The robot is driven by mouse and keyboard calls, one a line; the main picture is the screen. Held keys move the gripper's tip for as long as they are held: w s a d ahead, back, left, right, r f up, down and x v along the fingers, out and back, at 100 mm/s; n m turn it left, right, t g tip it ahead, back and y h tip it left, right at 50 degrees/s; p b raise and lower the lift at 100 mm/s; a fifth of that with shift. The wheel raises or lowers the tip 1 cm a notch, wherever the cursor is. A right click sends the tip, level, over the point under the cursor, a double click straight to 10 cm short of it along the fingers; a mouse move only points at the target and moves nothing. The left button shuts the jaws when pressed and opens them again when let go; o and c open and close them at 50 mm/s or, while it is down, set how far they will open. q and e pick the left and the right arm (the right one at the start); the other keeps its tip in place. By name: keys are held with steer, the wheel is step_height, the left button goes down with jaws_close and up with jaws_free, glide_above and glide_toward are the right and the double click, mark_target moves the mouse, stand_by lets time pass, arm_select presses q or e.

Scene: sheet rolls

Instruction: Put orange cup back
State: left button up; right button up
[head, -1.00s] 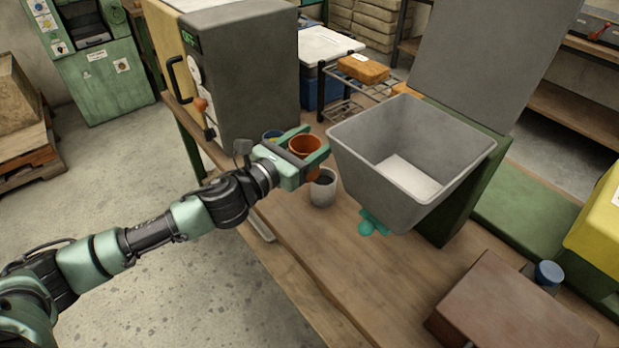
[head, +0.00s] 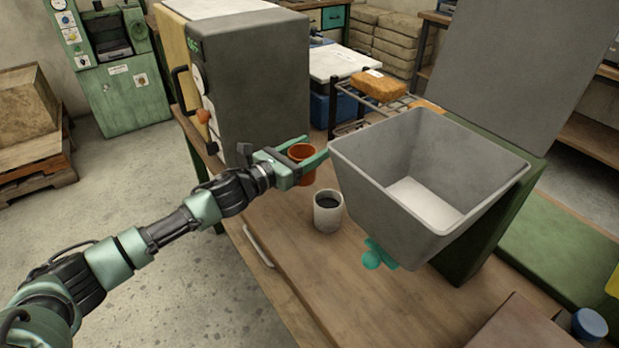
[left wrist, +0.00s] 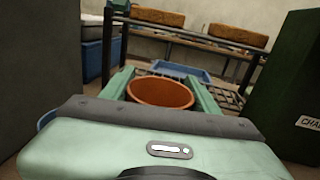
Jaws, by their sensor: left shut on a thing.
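The orange cup (head: 301,158) is upright between the fingers of my left gripper (head: 308,160), behind the white cup and left of the grey hopper in the head view. My left gripper is shut on it. In the left wrist view the orange cup (left wrist: 161,93) shows its open rim between the two green fingers, with the gripper body hiding its lower part. From these views I cannot tell whether its base touches the bench. My right gripper is not in view.
A white cup (head: 327,208) with dark contents stands on the wooden bench (head: 300,260). The grey hopper (head: 400,190) is close on the right, a grey oven (head: 255,85) behind left. A wire rack (head: 350,122) with a brown loaf-like block (head: 379,86) stands behind.

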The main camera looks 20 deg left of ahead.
mark_target(310, 174)
arm_select(q)
step_height(310, 174, down, 3)
steer(key=shift+f, duration=0.15)
step_height(310, 174, down, 4)
steer(key=shift+f, duration=0.1)
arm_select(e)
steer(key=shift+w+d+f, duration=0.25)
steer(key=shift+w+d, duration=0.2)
arm_select(q)
steer(key=shift+b, duration=0.35)
steer(key=o, duration=1.4)
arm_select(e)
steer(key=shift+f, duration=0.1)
